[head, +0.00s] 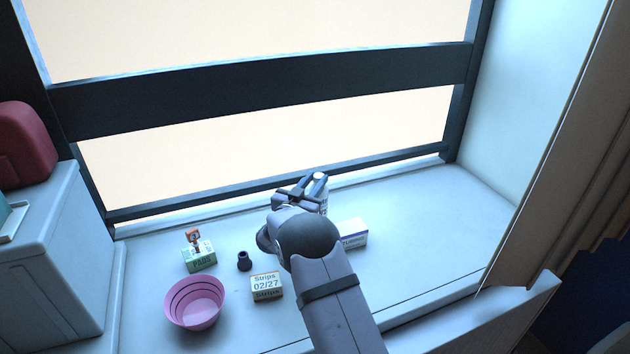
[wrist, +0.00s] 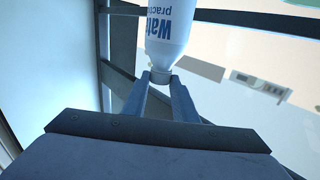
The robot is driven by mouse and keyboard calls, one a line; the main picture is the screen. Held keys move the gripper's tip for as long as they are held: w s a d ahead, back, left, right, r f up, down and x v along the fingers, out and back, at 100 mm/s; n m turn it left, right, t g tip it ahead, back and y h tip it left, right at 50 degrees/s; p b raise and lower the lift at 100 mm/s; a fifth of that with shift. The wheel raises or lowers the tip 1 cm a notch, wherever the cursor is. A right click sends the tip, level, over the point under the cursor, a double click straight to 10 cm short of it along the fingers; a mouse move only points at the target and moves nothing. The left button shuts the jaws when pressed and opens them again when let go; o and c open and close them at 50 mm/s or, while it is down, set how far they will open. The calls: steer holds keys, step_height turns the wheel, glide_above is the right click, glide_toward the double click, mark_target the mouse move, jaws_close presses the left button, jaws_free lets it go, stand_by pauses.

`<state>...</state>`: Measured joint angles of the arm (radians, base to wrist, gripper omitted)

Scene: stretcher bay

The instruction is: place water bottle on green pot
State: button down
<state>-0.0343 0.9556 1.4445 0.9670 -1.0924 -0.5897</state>
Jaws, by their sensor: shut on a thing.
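The water bottle (wrist: 172,28) is white with blue lettering, partly hidden by my gripper in the head view, where its side shows (head: 322,200). My gripper (wrist: 160,78) is shut on the bottle's narrow neck end. In the head view my gripper (head: 312,187) is over the sill near the window, and the bottle looks about upright. I cannot tell whether its base touches the sill. I see no clear green pot. A green and white box marked PADS (head: 199,259) stands at left, with a small orange-red thing (head: 194,238) on or behind it.
A pink bowl (head: 188,317), a Strips box (head: 266,288) and a small dark piece (head: 244,261) stand on the sill (head: 430,220). A white and purple box (head: 353,234) is right of my arm. The sill's right part is clear. A grey cabinet (head: 50,270) bounds the left.

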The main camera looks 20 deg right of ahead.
steer(key=shift+f, duration=0.1)
steer(key=c, duration=1.4)
jaws_free()
steer(key=shift+c, duration=0.2)
steer(key=b+v, duration=0.3)
steer(key=v, duration=0.9)
